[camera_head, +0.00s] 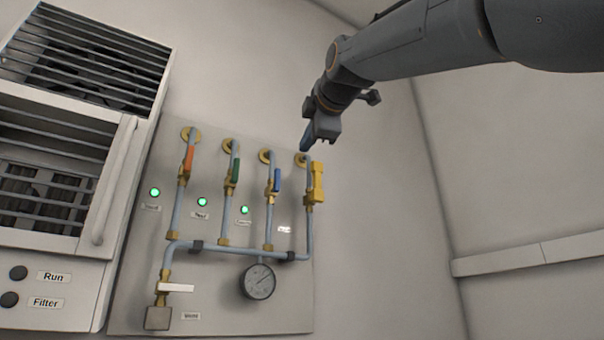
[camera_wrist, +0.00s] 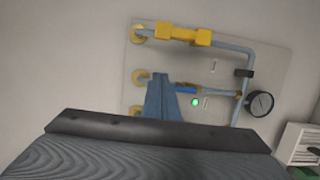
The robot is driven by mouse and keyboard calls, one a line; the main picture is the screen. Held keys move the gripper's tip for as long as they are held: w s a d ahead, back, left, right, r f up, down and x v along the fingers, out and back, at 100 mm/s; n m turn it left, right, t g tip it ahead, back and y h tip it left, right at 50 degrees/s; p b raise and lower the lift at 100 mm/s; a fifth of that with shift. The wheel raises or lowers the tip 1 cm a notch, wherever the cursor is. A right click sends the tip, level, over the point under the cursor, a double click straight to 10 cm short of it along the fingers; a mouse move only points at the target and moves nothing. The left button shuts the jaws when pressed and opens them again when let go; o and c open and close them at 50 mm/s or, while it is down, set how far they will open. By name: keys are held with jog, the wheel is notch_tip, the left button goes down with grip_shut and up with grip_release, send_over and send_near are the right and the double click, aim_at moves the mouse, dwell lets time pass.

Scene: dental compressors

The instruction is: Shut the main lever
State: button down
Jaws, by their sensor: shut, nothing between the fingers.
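The lever that seems to be the main one, a white handle (camera_head: 176,288), is at the lower left of the pipe panel. It lies horizontally, across the vertical pipe, above a grey block. A small label beside the block is too blurred to read surely. The lever does not show in the wrist view. My gripper (camera_head: 305,146) is at the panel's upper right, near the top of the yellow-fitted pipe and far from the white lever. Its blue fingers (camera_wrist: 162,98) are shut with nothing between them.
Red (camera_head: 188,160), green (camera_head: 234,171) and blue (camera_head: 277,180) levers and a yellow fitting (camera_head: 315,186) sit on upright pipes. A gauge (camera_head: 258,281) hangs below the cross pipe. A slatted white cabinet (camera_head: 113,180) stands left.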

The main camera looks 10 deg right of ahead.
aim_at(317, 181)
jog(key=w+d+p, duration=0.3)
jog(key=w+p, duration=0.1)
jog(key=w, duration=0.5)
jog(key=shift+d, duration=0.25)
jog(key=shift+s, duration=0.1)
